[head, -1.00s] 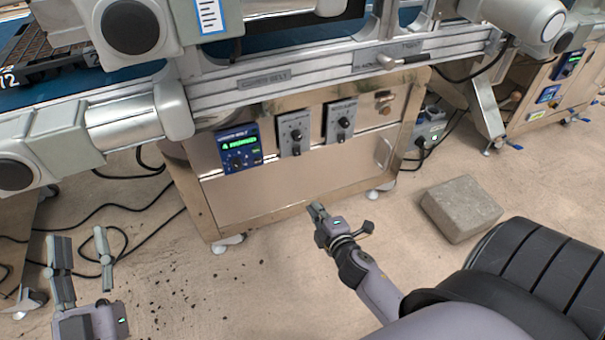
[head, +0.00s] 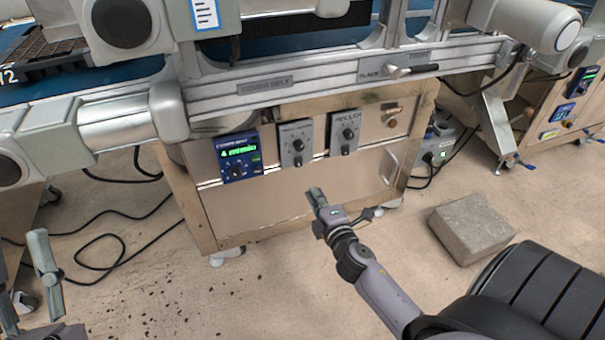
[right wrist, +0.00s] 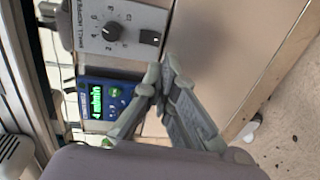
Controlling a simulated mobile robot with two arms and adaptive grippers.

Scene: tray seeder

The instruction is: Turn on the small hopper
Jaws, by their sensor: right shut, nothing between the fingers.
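A steel control cabinet (head: 300,200) stands under the machine. On its front are a blue panel with a green display (head: 239,157), a middle grey box with a dial (head: 297,144), and a grey box labelled ROLLER (head: 345,132). The middle box's label is too small to read in the head view. My right gripper (head: 317,196) is shut and empty, in front of and below these boxes, apart from them. In the right wrist view its fingertips (right wrist: 160,85) appear near the blue panel (right wrist: 105,104) and a grey box with a dial and black switch (right wrist: 118,28). My left gripper (head: 25,280) is open and empty at the lower left, partly cut off.
A concrete block (head: 472,229) lies on the floor at the right. A rail with a small lever (head: 410,71) runs above the cabinet. A handle (head: 389,166) sits on the cabinet's right side. Cables (head: 105,225) lie on the floor at the left.

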